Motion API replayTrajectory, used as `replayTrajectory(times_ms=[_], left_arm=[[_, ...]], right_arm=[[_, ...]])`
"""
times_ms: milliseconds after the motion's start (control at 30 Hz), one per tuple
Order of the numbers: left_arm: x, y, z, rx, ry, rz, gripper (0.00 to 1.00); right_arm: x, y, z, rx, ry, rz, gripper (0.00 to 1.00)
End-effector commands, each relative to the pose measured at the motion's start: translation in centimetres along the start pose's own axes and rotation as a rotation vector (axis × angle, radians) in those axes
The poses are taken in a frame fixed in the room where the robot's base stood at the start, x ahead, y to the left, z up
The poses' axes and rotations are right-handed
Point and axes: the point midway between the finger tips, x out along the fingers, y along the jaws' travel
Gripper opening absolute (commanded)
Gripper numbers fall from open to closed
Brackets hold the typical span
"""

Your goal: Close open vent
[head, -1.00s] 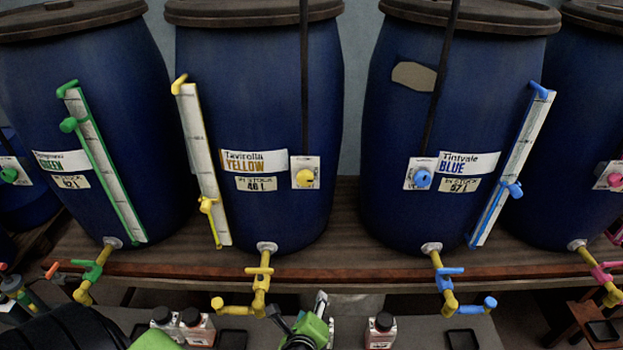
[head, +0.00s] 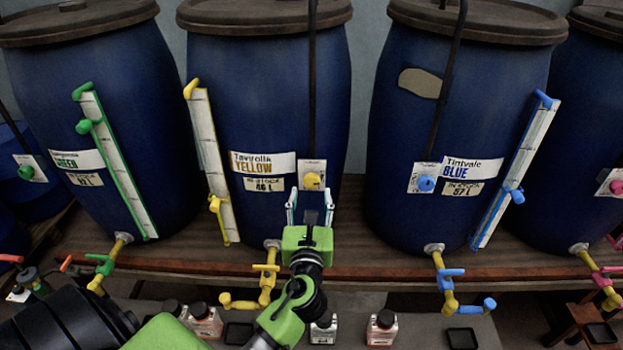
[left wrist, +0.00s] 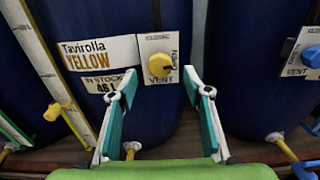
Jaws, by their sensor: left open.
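The yellow vent knob (head: 312,181) sits on a white plate on the Tavirolla Yellow vat (head: 240,90). The blue vent knob (head: 426,184) is on the Tintvale Blue vat (head: 400,130), the green one (head: 26,173) on a vat at far left, and a pink one (head: 616,187) at far right. My left gripper (head: 310,205) is open and empty, its fingers pointing up just below the yellow knob. In the wrist view the knob lies ahead, between and beyond the fingertips (left wrist: 158,85). My right gripper is not seen.
Sight tubes with valves, such as the yellow one (head: 208,165), run up the vats. Yellow taps (head: 266,275) stick out over the wooden shelf edge (head: 370,268). Small bottles (head: 381,328) and black trays (head: 461,338) stand below. A dark pole rises behind the yellow knob.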

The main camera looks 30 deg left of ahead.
Motion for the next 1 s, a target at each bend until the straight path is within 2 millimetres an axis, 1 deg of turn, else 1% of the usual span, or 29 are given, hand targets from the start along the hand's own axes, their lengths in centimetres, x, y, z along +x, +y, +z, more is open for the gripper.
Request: replayTrajectory(times_ms=[33,100,200,300,433,700,733,767,800,867,1000], left_arm=[[1.1,0.0,0.3,0.001,-0.001,0.001,0.45],[2.4,0.0,0.3,0.001,-0.001,0.001,0.45],[3.9,0.0,0.2,0.000,0.000,0.001,0.45],[4.9,0.0,0.1,-0.001,0.000,0.000,0.45],[5.6,0.0,0.0,-0.002,0.000,0.000,0.45],[5.7,0.0,-0.1,-0.002,0.001,0.000,0.45],[5.7,0.0,-0.1,-0.002,0.001,0.000,0.40],[5.7,0.0,-0.1,-0.002,0.001,0.000,0.32],[5.7,0.0,-0.1,-0.002,0.001,0.000,0.22],[5.7,0.0,-0.1,-0.002,0.001,0.000,0.07],[5.6,0.0,-0.1,-0.002,0.001,0.000,0.07]], right_arm=[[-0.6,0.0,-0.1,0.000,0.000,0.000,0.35],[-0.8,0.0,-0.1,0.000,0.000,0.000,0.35],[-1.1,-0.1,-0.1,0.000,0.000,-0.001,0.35],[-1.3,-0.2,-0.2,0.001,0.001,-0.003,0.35],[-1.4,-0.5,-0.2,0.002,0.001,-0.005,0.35],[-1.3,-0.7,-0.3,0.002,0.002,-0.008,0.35],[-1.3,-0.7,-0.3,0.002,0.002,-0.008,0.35],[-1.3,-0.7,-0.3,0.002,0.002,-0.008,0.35],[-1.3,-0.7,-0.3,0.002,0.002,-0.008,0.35],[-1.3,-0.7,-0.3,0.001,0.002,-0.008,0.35],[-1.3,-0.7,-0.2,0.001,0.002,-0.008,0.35]])
